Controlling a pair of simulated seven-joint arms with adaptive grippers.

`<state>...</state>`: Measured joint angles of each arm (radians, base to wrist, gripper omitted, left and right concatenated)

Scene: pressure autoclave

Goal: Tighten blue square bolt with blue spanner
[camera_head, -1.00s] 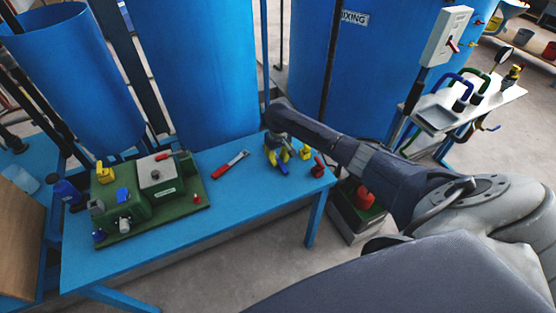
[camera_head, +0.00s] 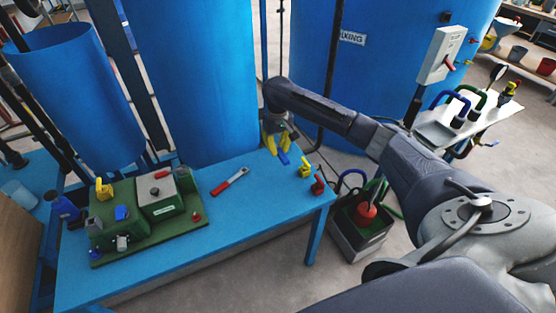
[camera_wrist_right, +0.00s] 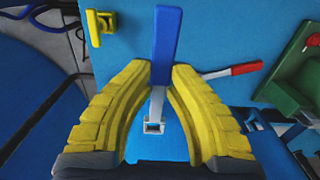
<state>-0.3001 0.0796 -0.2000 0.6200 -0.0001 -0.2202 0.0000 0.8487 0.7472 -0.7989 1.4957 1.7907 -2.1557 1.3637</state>
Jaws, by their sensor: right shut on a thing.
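My right gripper (camera_head: 275,147), with yellow fingers, is above the right back part of the blue table. It is shut on the blue spanner (camera_head: 284,157). In the right wrist view, the blue handle (camera_wrist_right: 165,45) sits between the fingertips (camera_wrist_right: 165,72). Its metal shank runs back between the fingers to a square socket end. A green unit stands on a green base (camera_head: 190,222) at the table's left. It carries a blue block-like part (camera_head: 121,213) and a smaller blue part (camera_head: 98,253). I cannot tell which is the square bolt. My left gripper is out of view.
A red-handled spanner (camera_head: 230,181) lies between the unit and my gripper. A yellow piece (camera_head: 304,168) and a red piece (camera_head: 318,185) stand at the table's right end. Large blue tanks (camera_head: 195,80) rise behind. The front middle of the blue table (camera_head: 255,205) is clear.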

